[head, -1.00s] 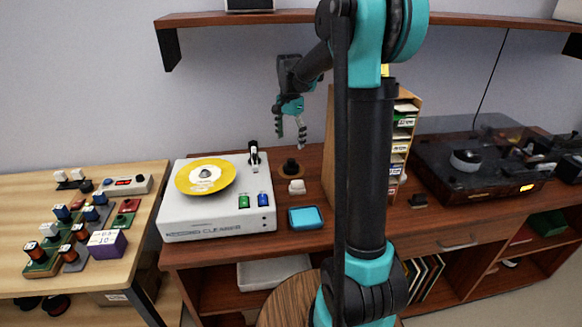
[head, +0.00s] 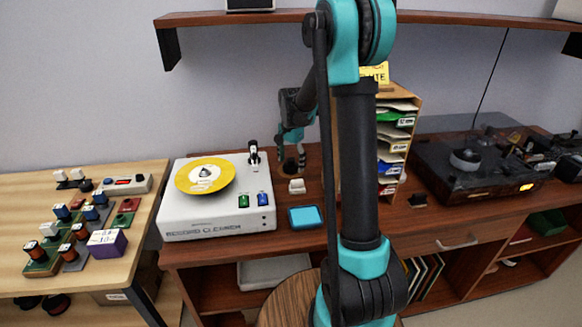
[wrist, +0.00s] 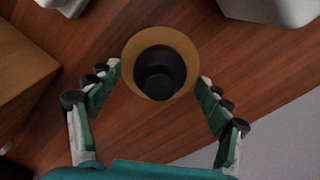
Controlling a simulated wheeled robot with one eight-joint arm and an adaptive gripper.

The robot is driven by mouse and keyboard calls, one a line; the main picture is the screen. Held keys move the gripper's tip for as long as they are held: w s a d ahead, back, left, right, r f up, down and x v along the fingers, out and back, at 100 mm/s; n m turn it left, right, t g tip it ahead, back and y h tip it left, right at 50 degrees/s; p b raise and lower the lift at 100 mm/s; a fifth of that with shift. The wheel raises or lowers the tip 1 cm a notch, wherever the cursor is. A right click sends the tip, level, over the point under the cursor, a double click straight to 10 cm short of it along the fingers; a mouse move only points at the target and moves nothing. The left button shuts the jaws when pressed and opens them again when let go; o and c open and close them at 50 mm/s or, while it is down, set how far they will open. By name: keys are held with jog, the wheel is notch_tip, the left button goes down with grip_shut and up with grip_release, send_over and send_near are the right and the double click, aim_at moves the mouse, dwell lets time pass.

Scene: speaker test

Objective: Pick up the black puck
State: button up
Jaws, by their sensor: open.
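The black puck (wrist: 160,72) is a dark round piece with a smaller raised knob, on a round tan base (wrist: 132,54) on the brown wooden top. In the head view the puck (head: 290,166) is small and partly covered by my fingers. My gripper (head: 292,160) points down there, just over the base. In the wrist view my gripper (wrist: 160,76) is open, with one finger to each side of the base. The fingers appear apart from the puck. How high the fingertips are above the wood is hard to tell.
A white record cleaner (head: 215,218) with a yellow disc (head: 190,181) stands to the left. A small white block (head: 297,186) and a blue tray (head: 305,217) lie in front. A wooden sorter (head: 405,125) with papers stands close on the right. A turntable (head: 450,185) is further right.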

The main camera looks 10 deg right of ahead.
aim_at(291, 160)
jog(key=shift+c, duration=0.3)
jog(key=c, duration=1.3)
jog(key=shift+r, duration=0.15)
notch_tip(291, 160, up, 10)
jog(key=shift+f, duration=0.1)
jog(key=shift+s, duration=0.1)
